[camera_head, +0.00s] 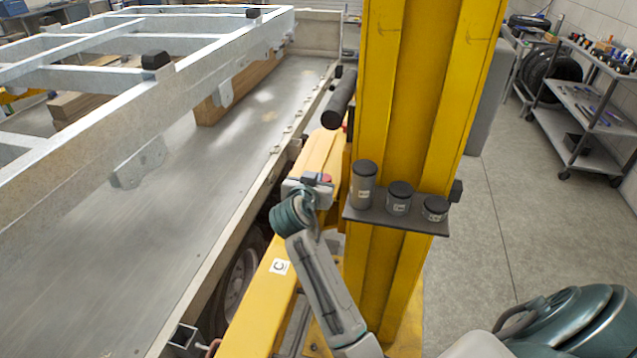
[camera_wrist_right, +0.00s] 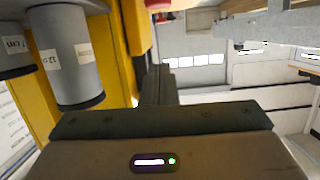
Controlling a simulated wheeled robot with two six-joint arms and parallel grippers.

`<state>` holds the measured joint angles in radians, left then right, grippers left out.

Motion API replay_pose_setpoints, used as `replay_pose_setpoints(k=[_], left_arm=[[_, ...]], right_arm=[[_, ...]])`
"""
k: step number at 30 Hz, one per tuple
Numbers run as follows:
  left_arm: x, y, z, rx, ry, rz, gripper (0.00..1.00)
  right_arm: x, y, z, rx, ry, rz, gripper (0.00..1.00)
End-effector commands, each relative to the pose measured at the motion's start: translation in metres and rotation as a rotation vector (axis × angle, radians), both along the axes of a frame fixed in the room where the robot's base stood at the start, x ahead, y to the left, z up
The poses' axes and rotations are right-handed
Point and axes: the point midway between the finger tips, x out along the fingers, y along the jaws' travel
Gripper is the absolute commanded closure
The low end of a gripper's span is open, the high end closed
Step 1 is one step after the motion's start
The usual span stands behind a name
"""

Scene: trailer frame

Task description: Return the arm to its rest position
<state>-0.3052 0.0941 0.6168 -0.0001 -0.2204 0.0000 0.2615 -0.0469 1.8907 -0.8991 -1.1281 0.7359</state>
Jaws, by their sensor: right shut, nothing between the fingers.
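My right arm (camera_head: 325,290) reaches up from the bottom of the head view, with a teal wrist joint. My right gripper (camera_head: 308,186) is just beyond that joint, left of the yellow column (camera_head: 425,110). In the right wrist view, its dark fingers (camera_wrist_right: 158,84) are together and empty. The fingertips are hard to make out in the head view. My left gripper is out of view.
A small shelf (camera_head: 395,220) on the column holds dark canisters (camera_head: 363,185) close to my right gripper. A trailer bed (camera_head: 180,215) with a metal frame (camera_head: 150,95) lies left. Open floor and a cart (camera_head: 590,110) are right.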

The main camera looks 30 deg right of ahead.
Motion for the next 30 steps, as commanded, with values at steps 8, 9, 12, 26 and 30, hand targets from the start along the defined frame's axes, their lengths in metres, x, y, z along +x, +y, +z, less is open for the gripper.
replay_pose_setpoints(k=[8, 9, 12, 26, 30], left_arm=[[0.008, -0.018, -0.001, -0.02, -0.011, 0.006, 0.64], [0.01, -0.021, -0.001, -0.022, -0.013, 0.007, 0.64], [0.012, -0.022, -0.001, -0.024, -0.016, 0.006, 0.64], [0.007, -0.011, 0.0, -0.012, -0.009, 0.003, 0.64], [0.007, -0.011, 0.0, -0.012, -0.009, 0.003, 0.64]], right_arm=[[0.001, 0.0, 0.001, 0.0, 0.0, 0.001, 1.0], [0.001, 0.0, 0.001, 0.0, 0.0, 0.001, 1.0], [0.001, 0.0, 0.001, 0.0, 0.0, 0.001, 1.0], [-0.072, 0.003, -0.073, 0.058, 0.233, 0.091, 1.0], [-0.14, 0.015, -0.122, 0.109, 0.433, 0.207, 1.0]])
